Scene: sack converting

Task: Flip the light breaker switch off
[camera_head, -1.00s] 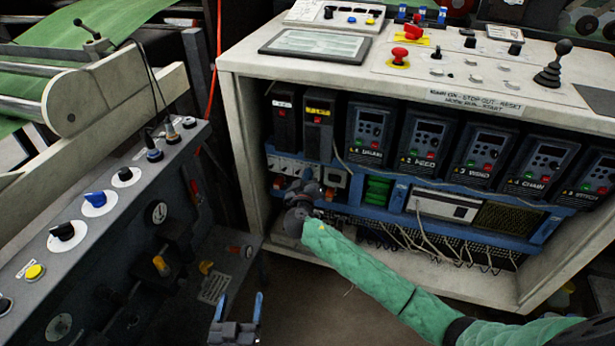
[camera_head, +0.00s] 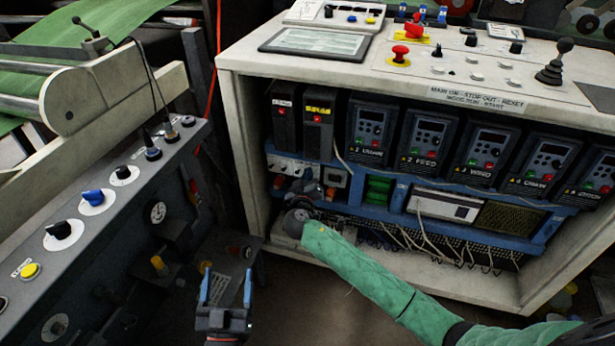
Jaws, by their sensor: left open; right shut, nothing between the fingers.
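A row of small white breakers (camera_head: 288,165) sits at the left end of the blue rail inside the open cabinet. I cannot tell which one is the light breaker, and the switch positions are too small to read. My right gripper (camera_head: 306,187), at the end of the green-sleeved arm, is shut and empty, just in front of and below this row. It hides part of the rail, and I cannot tell whether it touches a switch. My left gripper (camera_head: 226,287) is open and empty, with blue fingers pointing up, low between the grey console and the cabinet.
Several dark drives (camera_head: 428,140) line the cabinet to the right of the breakers, with loose cables (camera_head: 420,240) hanging below. The cabinet's white left side wall (camera_head: 243,150) stands close to my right gripper. The grey console (camera_head: 110,240) with knobs is at left.

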